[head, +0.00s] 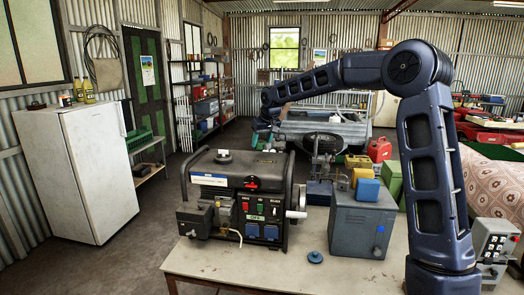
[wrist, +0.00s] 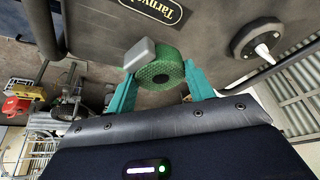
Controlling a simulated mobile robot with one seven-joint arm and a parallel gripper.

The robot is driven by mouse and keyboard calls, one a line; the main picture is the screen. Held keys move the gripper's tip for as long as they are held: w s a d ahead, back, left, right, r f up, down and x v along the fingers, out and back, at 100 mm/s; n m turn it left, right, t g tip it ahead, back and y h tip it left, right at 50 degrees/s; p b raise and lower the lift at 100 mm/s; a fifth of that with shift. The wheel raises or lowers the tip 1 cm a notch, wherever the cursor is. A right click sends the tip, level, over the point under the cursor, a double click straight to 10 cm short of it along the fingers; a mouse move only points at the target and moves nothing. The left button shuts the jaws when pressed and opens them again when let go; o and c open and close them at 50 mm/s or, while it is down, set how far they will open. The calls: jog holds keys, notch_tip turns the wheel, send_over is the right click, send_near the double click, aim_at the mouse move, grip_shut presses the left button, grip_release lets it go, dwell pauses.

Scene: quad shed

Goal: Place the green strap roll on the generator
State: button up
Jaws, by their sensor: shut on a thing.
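The green strap roll (wrist: 166,75) has a grey buckle (wrist: 140,54) and sits between the teal fingers of my gripper (wrist: 159,78), which is shut on it. The generator (head: 222,180) is a dark boxy machine with a tube frame, sockets and switches, on the near table. Its dark top with a lettered label and a round cap also shows in the wrist view (wrist: 215,35). In the head view my gripper (head: 262,136) is beyond and above the generator's far side; the roll is hard to make out there. The gap between roll and generator cannot be told.
A small blue lid (head: 315,257) lies on the table (head: 250,277). The front of the table is mostly clear.

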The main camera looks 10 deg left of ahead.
aim_at(262, 149)
jog(key=shift+f, duration=2)
jog(key=shift+f, duration=0.1)
jog(key=o, duration=1)
